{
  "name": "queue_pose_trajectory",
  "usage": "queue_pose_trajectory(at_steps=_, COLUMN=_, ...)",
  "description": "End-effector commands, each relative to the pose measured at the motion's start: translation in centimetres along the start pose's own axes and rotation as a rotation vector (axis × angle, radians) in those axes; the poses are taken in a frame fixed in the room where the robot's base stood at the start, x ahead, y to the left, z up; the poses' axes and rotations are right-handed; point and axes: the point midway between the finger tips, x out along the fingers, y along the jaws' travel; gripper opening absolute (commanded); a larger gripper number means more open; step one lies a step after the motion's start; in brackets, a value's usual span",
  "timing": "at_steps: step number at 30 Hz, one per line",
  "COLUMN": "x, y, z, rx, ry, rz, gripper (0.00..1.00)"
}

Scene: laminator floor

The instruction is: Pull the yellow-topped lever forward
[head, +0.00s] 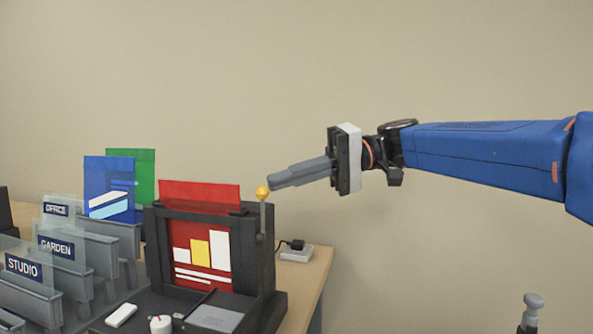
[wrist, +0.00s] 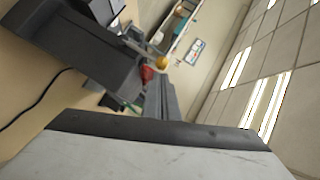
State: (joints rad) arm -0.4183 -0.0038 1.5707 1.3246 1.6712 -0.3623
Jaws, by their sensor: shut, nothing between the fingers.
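The lever's yellow top (head: 262,192) sits on a thin upright grey rod at the right side of the black laminator (head: 262,260). In the head view, my gripper (head: 270,183) is shut and empty, its fingertips right at the yellow top, on its upper right. I cannot tell whether they touch. In the wrist view, the yellow top (wrist: 161,62) shows just beyond the tips of the shut fingers (wrist: 160,90). A red sheet (head: 200,192) with a coloured design stands in the laminator.
To the left stand grey holders with clear signs such as the STUDIO sign (head: 24,268), and blue (head: 108,170) and green sheets. A power plug block (head: 296,252) lies behind the laminator. Space right of the table is open, with a grey knobbed post (head: 532,305) low down.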

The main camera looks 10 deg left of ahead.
Motion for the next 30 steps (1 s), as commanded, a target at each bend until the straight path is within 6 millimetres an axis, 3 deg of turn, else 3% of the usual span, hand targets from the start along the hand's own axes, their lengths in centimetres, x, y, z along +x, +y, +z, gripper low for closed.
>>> queue_pose_trajectory(at_steps=19, x=0.4, y=-0.3, z=0.5, rx=-0.019, ry=0.001, rz=0.013, gripper=0.0)
queue_pose_trajectory(at_steps=30, x=1.5, y=-1.8, z=2.0, rx=-0.191, ry=0.0, rz=0.14, gripper=0.0)
